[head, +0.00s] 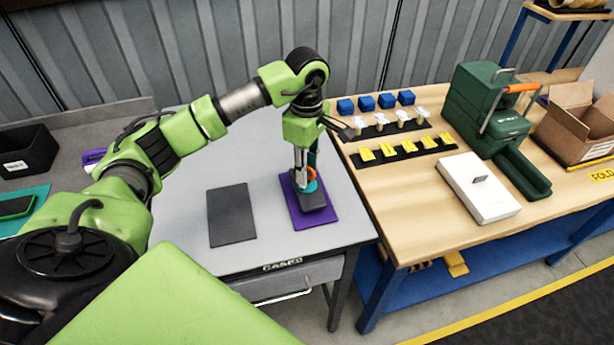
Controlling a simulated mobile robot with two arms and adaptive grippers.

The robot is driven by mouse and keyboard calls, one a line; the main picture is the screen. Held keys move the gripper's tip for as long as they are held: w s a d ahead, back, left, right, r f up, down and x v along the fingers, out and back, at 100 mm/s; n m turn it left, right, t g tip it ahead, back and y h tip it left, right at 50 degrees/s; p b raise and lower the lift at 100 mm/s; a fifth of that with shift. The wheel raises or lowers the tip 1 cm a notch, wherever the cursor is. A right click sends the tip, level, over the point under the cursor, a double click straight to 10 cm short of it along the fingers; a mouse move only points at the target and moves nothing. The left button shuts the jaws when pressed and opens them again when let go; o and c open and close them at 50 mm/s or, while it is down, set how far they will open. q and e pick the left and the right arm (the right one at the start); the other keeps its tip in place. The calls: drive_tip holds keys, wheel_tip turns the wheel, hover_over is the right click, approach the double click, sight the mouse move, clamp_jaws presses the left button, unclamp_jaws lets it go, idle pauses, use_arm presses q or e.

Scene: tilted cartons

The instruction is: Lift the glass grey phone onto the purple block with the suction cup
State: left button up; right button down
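My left gripper (304,168) points down over the purple block (329,213), a flat purple slab on the grey table. It is shut on the suction cup (309,187), a small teal and orange tool. Right under the cup is a small dark grey slab that looks like the glass grey phone (313,200). It lies over the purple block; whether it rests on it or hangs just above is too small to tell. The gripper hides part of the cup. My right gripper is not in view.
A dark grey flat pad (231,215) lies left of the purple block. A teal pad with a dark phone-like slab (16,207) and a black bin (25,152) are far left.

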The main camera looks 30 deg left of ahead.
use_arm(q)
clamp_jaws()
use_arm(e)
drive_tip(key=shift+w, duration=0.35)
